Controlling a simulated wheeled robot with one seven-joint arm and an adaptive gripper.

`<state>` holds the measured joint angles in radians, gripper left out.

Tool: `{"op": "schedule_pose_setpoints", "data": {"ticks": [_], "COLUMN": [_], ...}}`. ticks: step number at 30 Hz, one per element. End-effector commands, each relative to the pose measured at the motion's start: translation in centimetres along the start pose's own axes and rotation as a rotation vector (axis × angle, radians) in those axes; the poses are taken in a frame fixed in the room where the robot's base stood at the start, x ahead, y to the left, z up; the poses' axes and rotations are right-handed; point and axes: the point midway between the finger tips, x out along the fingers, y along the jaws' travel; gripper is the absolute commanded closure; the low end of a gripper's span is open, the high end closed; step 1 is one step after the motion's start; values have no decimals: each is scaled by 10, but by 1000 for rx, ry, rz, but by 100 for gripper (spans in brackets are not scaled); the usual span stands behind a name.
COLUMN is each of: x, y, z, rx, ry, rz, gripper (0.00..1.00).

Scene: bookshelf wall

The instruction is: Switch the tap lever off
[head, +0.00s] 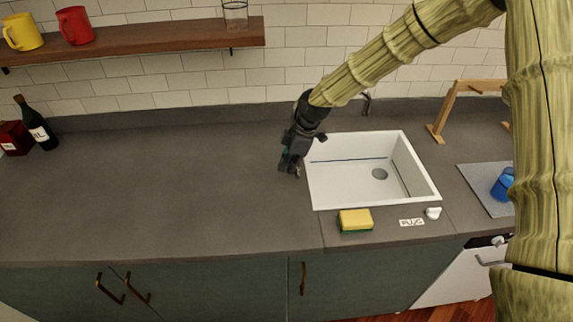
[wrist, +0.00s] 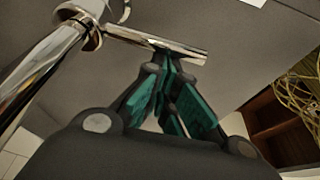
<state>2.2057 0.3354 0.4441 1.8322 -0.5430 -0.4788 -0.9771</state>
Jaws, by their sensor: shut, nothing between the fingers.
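The chrome tap (wrist: 38,72) fills the left of the wrist view. Its thin lever (wrist: 130,37) runs sideways from a round collar on the tap. My gripper (wrist: 165,60) has its teal-padded fingers shut and empty, with the tips right at the lever. I cannot tell whether they touch it. In the head view my gripper (head: 290,168) points down at the left rim of the white sink (head: 423,187). A small metal piece, perhaps part of the tap, shows behind my arm (head: 367,103). My arm and gripper hide much of that area.
A yellow-green sponge (head: 356,220), a small label (head: 411,222) and a white plug (head: 433,213) lie before the sink. A wooden rack (head: 440,112) and blue cup (head: 503,185) are at right. A bottle (head: 38,124) stands far left. The counter (head: 170,190) between is clear.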

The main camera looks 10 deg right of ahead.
Motion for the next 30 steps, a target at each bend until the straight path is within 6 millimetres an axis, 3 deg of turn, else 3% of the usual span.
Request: {"op": "schedule_pose_setpoints", "data": {"ticks": [19,30], "x": [1,15], "y": [0,-2], "z": [1,-28], "rx": [3,12], "ry": [-1,1], "rz": [0,5], "gripper": [100,100]}}
